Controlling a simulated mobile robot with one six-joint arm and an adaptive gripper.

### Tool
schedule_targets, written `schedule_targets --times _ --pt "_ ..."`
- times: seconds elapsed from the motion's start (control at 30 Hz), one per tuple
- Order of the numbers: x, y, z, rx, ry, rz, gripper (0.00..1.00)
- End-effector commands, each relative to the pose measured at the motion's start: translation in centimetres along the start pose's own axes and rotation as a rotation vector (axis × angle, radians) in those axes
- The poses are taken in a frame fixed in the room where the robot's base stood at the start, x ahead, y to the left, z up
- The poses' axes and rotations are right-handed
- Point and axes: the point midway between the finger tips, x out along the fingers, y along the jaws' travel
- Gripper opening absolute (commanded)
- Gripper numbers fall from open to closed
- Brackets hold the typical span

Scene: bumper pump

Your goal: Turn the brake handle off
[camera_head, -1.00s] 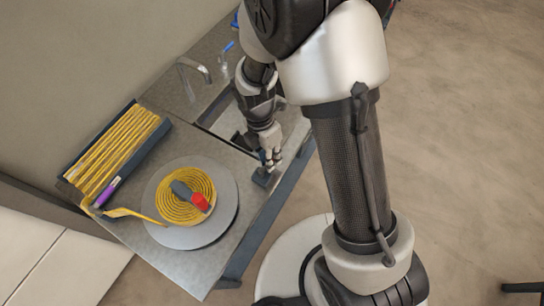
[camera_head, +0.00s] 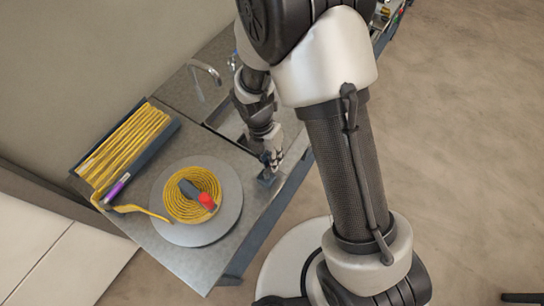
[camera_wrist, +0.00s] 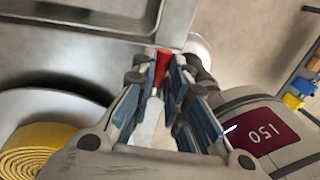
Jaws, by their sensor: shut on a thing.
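My gripper (camera_head: 271,160) is over the front edge of the grey bench, beside a small dark block (camera_head: 266,178). In the wrist view, my gripper's fingers (camera_wrist: 160,95) are closed around a slim red handle (camera_wrist: 162,66), which looks to be the brake handle. Its red end sticks out beyond the fingertips, and a pale part shows between the fingers. The rest of the handle is hidden by the fingers, and its turn angle is hard to tell. In the head view the handle is hidden by my gripper.
A round grey disc (camera_head: 232,205) left of my gripper carries a coiled yellow hose (camera_head: 178,207) with a grey and red piece on top. A dark rack (camera_head: 160,145) holds more yellow hose. A sink with a tap (camera_head: 205,68) lies behind. Open floor lies right.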

Motion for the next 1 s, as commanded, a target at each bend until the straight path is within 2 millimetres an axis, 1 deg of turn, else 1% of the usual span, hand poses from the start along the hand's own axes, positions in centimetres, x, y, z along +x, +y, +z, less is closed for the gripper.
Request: schedule_targets --times 0.1,0.13,0.43,0.77,0.87,1.0 --pt "0.0 0.1 0.0 -0.005 -0.002 0.001 0.0" --pt "0.0 0.1 0.0 -0.005 -0.002 0.001 0.14" --pt "0.0 0.0 0.0 -0.003 -0.001 0.001 0.34" --pt "-0.2 0.0 0.0 -0.001 -0.001 0.001 0.34" --pt "-1.1 0.1 0.1 -0.002 -0.003 0.004 0.34" --pt "-3.7 0.2 0.1 -0.001 -0.004 0.006 0.34"
